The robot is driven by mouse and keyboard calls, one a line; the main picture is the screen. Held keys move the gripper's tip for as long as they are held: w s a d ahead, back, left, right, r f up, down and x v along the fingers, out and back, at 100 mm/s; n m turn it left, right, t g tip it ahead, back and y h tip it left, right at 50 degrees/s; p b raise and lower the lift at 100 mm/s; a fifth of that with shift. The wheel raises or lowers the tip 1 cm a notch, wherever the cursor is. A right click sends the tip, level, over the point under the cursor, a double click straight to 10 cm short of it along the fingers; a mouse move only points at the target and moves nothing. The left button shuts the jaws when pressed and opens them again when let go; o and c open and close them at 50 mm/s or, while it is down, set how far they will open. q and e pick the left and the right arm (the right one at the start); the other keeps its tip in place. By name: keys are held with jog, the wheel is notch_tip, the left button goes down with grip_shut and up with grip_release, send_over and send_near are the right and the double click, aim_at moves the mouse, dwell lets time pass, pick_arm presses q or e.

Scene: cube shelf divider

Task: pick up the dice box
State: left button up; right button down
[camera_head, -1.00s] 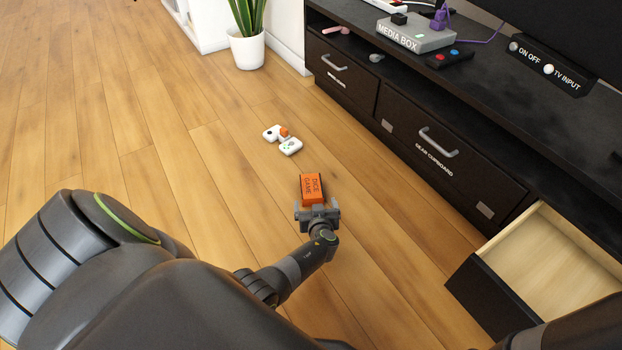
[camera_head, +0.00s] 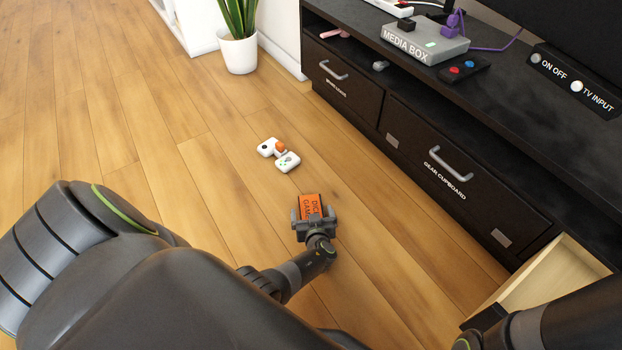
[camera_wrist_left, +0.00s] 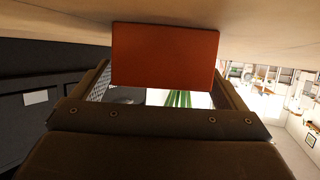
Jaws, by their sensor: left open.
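The orange dice box (camera_head: 311,203) lies on the wooden floor, its dark lettering partly covered by my left gripper. My left gripper (camera_head: 313,215) is open at the near end of the box, with one finger on each side of it. In the left wrist view, the orange face of the box (camera_wrist_left: 165,56) lies ahead between the two open fingers (camera_wrist_left: 166,85). I cannot tell whether a finger touches it. My right arm shows at the lower right of the head view, but its gripper is out of view.
Two white pieces, one with an orange part (camera_head: 279,154), lie on the floor beyond the box. A black TV cabinet (camera_head: 400,140) stands to the right, with an open drawer (camera_head: 545,275). A potted plant (camera_head: 239,52) stands behind. Floor to the left is clear.

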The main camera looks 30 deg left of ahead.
pick_arm(q)
jog(key=shift+c, duration=0.8)
jog(key=c, duration=1)
jog(key=shift+r, duration=0.1)
jog(key=shift+r, duration=0.1)
jog(key=shift+r, duration=0.15)
